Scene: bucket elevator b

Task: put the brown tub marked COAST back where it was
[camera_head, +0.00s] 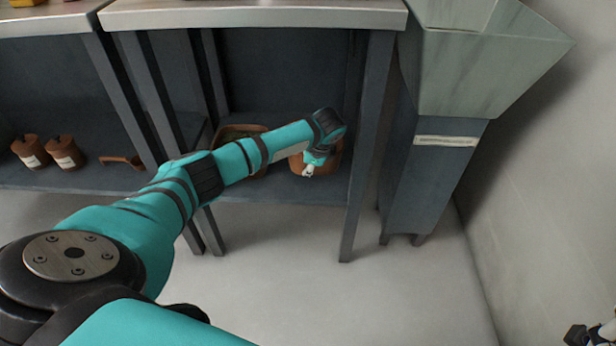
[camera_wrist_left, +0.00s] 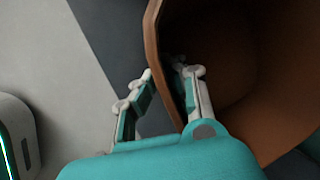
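A brown tub (camera_head: 334,162) stands on the lower shelf of the bench, partly hidden behind my left gripper. No marking on it is readable. In the left wrist view the tub (camera_wrist_left: 275,90) fills the right side with its dark inside showing. My left gripper (camera_head: 308,170) is at the tub's near side. In the wrist view the left gripper (camera_wrist_left: 168,80) has one finger outside the tub wall and one inside; a small gap shows between the outer finger and the wall. My right gripper (camera_head: 592,334) shows only in part at the lower right corner.
Another brown tub (camera_head: 228,131) with greenish contents stands to the left on the same shelf (camera_head: 270,194), partly behind my arm. Shelf legs flank the opening. A grey-green hopper machine (camera_head: 435,165) stands to the right.

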